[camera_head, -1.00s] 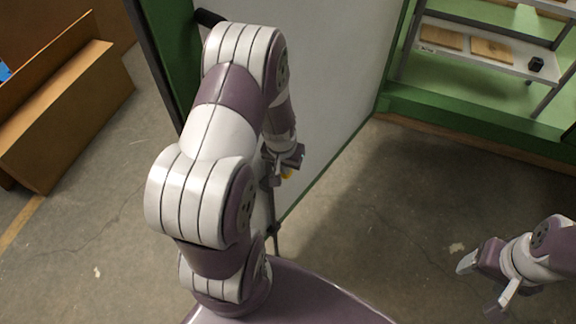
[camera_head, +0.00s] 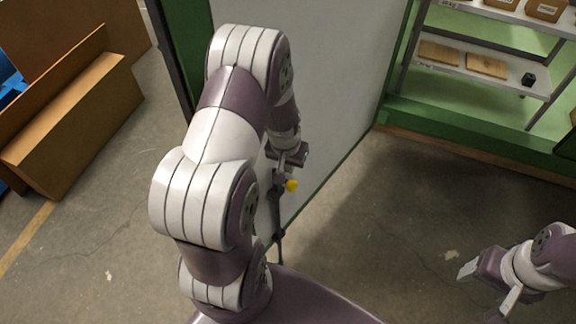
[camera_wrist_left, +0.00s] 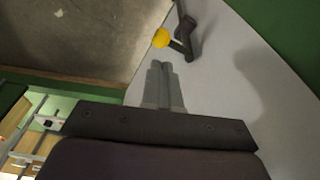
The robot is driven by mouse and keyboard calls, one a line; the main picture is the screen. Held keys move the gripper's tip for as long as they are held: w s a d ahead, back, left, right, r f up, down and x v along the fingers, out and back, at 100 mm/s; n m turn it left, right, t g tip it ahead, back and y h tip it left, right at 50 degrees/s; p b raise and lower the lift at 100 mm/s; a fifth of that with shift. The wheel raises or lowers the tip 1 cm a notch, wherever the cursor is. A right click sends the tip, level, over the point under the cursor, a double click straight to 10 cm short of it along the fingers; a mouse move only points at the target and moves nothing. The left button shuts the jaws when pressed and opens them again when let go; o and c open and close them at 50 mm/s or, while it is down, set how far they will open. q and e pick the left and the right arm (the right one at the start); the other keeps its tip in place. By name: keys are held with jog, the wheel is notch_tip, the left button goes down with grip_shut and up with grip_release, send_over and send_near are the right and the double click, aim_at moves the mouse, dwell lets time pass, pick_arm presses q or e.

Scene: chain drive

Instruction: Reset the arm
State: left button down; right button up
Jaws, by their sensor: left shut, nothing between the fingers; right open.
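My left arm reaches forward along a large white panel (camera_head: 335,95) with a green edge. My left gripper (camera_wrist_left: 160,69) is shut and empty in the left wrist view, its two fingers together. Just beyond its tips are a yellow knob (camera_wrist_left: 161,38) and a dark handle (camera_wrist_left: 186,36) by the panel, apart from the fingers in the picture. In the head view the yellow knob (camera_head: 292,186) shows just below the left wrist, and the left fingers are hard to make out. My right gripper (camera_head: 485,288) is open and empty over bare floor at the lower right.
A shelf rack (camera_head: 470,70) with flat brown boxes and a small black cube stands at the back right. A brown cardboard-like structure (camera_head: 85,110) is at the left. The concrete floor (camera_head: 400,215) between the panel and my right arm is clear.

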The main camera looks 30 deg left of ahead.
pick_arm(q)
jog(key=shift+w+f, duration=0.1)
jog(key=shift+w, duration=0.05)
jog(key=s+d+r+m+b, duration=0.2)
jog(key=s+d+r+b, duration=0.3)
jog(key=s+d+r, duration=0.3)
jog(key=s+d, duration=0.1)
jog(key=d, duration=0.2)
jog(key=shift+s+d+m+g, duration=0.15)
jog(key=shift+s+m+g, duration=0.15)
jog(key=shift+s+m, duration=0.1)
jog(key=shift+r, duration=0.1)
